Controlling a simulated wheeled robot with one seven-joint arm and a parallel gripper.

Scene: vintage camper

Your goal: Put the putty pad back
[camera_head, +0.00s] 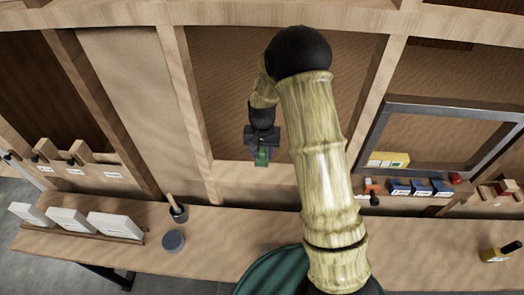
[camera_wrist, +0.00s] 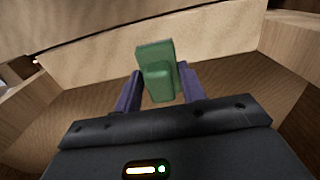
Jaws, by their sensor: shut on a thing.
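My gripper (camera_head: 262,147) is shut on a small green pad (camera_head: 262,158), which I take to be the putty pad. In the head view it hangs below the jaws, in front of the brown wall panel and above the bench. In the wrist view my gripper (camera_wrist: 160,88) has a dark finger on each side of the green pad (camera_wrist: 156,60). The pad has a raised block on its near face and sticks out past the fingertips. It touches nothing else that I can see.
Blue boxes (camera_head: 421,187) and a yellow box (camera_head: 388,159) stand near a grey frame (camera_head: 443,104). Wooden posts (camera_head: 188,110) flank the panel.

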